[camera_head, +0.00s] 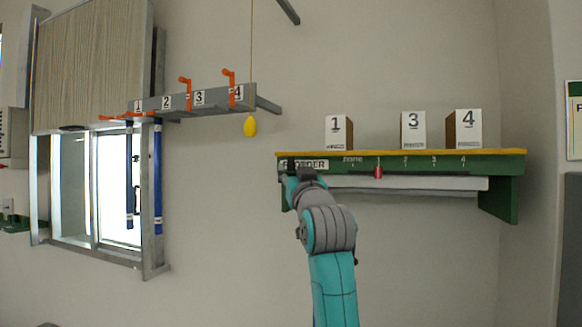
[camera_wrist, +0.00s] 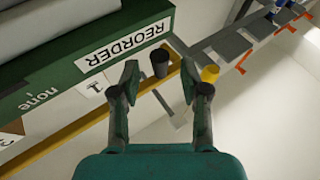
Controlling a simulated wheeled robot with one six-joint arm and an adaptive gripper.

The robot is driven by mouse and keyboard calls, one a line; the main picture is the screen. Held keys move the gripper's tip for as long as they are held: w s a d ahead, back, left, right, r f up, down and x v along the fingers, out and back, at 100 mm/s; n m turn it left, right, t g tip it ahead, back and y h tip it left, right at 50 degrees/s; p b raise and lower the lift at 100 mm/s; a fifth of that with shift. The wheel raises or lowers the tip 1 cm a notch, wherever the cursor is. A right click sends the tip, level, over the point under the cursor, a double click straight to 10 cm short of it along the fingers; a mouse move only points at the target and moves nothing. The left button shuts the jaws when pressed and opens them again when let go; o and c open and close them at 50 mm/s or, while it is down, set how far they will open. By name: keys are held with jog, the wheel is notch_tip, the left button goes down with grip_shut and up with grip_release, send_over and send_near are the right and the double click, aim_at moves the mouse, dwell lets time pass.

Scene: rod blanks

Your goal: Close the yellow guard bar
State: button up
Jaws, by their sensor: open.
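A yellow bar (camera_head: 430,152) runs along the upper edge of the green shelf (camera_head: 508,167) in the head view. In the wrist view the yellow bar (camera_wrist: 62,137) slants up from the lower left, and a black cylindrical knob (camera_wrist: 160,62) stands at its far end. My gripper (camera_wrist: 159,76) is open, its two fingers on either side of the knob in the picture. I cannot tell whether they touch it. In the head view my gripper (camera_head: 288,170) is at the shelf's left end by the REORDER label, and it covers part of that end.
Boxes numbered 1 (camera_head: 338,132), 3 (camera_head: 413,130) and 4 (camera_head: 464,129) stand on the shelf. A red peg (camera_head: 378,172) is on the shelf's scale. A yellow pull (camera_head: 250,126) hangs on a cord near a grey rack (camera_head: 215,100) with orange handles.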

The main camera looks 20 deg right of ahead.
aim_at(292, 167)
jog(key=shift+x, duration=1.8)
grip_shut()
